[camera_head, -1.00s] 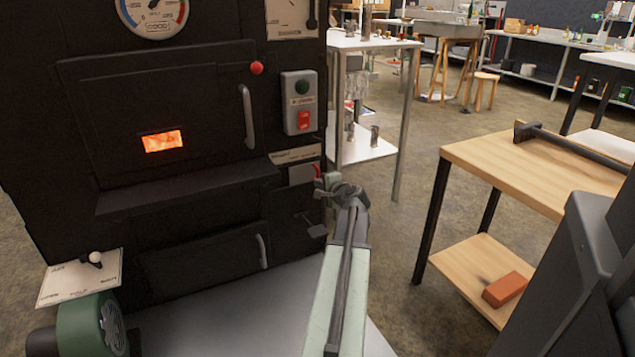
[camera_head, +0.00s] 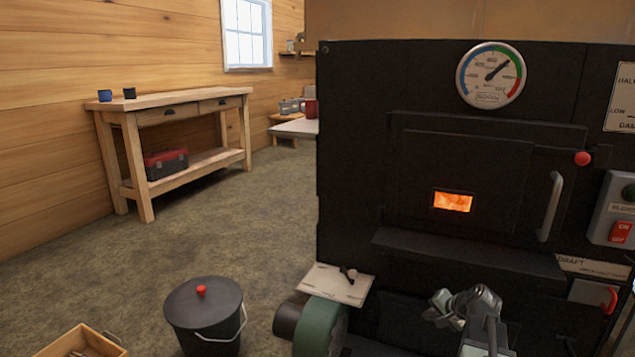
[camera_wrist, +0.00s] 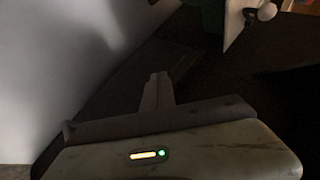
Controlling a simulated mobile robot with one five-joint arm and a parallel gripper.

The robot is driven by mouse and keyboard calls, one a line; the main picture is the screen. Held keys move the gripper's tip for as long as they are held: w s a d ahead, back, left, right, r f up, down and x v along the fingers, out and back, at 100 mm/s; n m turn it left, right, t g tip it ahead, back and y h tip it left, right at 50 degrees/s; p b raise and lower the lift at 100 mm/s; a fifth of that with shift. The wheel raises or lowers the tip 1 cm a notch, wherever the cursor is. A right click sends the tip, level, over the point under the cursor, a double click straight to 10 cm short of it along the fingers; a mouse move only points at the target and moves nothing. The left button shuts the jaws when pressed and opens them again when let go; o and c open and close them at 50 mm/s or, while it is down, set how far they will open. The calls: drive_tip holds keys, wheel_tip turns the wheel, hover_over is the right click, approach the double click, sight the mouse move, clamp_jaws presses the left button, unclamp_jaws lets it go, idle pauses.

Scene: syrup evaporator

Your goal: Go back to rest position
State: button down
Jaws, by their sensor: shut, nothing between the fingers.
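My gripper (camera_head: 442,310) is in front of the lower part of the black evaporator firebox (camera_head: 420,210), with my arm coming in from the bottom edge. In the wrist view, the two fingers of my gripper (camera_wrist: 158,88) lie together, shut, with nothing between them. They point at dark surfaces below the firebox. Whether the gripper touches anything cannot be told.
The green blower (camera_head: 320,325) and a control plate (camera_head: 337,284) with a knob are left of my gripper. A lidded black bucket (camera_head: 205,312) and a wooden crate (camera_head: 82,340) stand on the floor. A workbench (camera_head: 175,100) stands at the wall. Open floor lies between.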

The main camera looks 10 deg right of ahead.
drive_tip(key=s+a+f+n+g, duration=0.2)
drive_tip(key=a+n+g, duration=0.15)
drive_tip(key=a, duration=0.75)
drive_tip(key=s+a+f+n+g+h, duration=0.15)
drive_tip(key=a+n, duration=0.25)
drive_tip(key=a, duration=0.8)
drive_tip(key=s+a+f+n+g+y, duration=0.1)
drive_tip(key=s+a+f+n+g, duration=0.25)
drive_tip(key=a, duration=0.75)
wheel_tip(320, 180, up, 58)
drive_tip(key=s+p, duration=0.2)
drive_tip(key=p, duration=5.5)
drive_tip(key=shift+f+n, duration=0.15)
drive_tip(key=shift+n, duration=0.15)
drive_tip(key=shift+d+h, duration=0.1)
drive_tip(key=shift+h, duration=0.15)
